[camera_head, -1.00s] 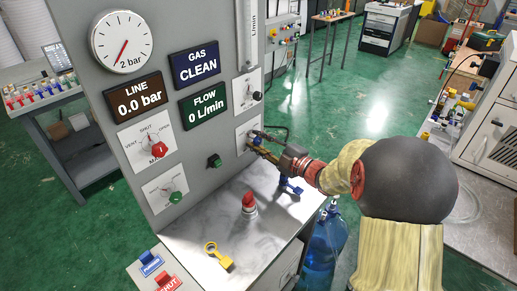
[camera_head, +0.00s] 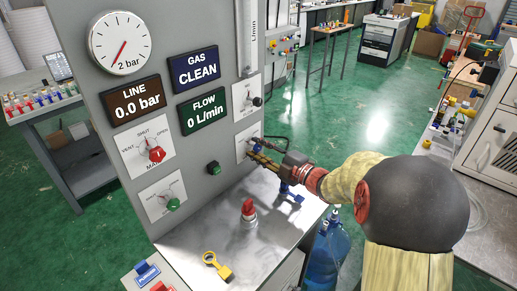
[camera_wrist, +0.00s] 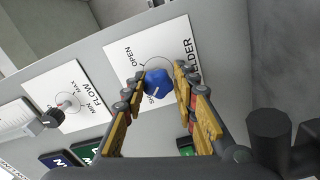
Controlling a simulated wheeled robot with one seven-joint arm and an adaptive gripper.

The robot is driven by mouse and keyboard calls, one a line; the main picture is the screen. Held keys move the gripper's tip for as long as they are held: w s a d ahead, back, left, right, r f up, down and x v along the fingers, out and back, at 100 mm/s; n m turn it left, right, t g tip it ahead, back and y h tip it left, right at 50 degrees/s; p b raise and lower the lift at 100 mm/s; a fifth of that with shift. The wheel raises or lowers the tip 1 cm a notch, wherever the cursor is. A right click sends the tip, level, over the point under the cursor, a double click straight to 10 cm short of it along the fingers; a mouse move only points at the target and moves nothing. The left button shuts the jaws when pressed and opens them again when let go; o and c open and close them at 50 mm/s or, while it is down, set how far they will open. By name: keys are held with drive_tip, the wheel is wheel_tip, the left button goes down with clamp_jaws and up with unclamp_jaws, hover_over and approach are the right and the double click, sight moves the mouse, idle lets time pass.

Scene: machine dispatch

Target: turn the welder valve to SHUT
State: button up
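The welder valve is a blue knob (camera_wrist: 157,83) on a white plate (camera_wrist: 122,47) in the wrist view. The plate reads OPEN, part of SHUT, and part of WELDER. The knob's pointer setting cannot be made out. My gripper (camera_wrist: 161,75) has one finger on each side of the knob, with narrow gaps showing, so it looks open around it. In the head view my gripper (camera_head: 262,158) reaches the lower right plate on the grey panel from the right and mostly hides the knob.
A FLOW knob (camera_wrist: 53,117) sits beside the welder plate. The head view shows a red main valve knob (camera_head: 157,154), a green knob (camera_head: 173,204), a red button (camera_head: 249,208) and a yellow key-like tag (camera_head: 217,266) on the shelf. LINE reads 0.0 bar, FLOW 0 L/min, GAS CLEAN.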

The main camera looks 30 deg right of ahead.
drive_tip(key=o, duration=0.3)
drive_tip(key=shift+r, duration=0.1)
drive_tip(key=shift+o, duration=0.2)
drive_tip(key=v, duration=1.2)
drive_tip(key=shift+w, duration=0.1)
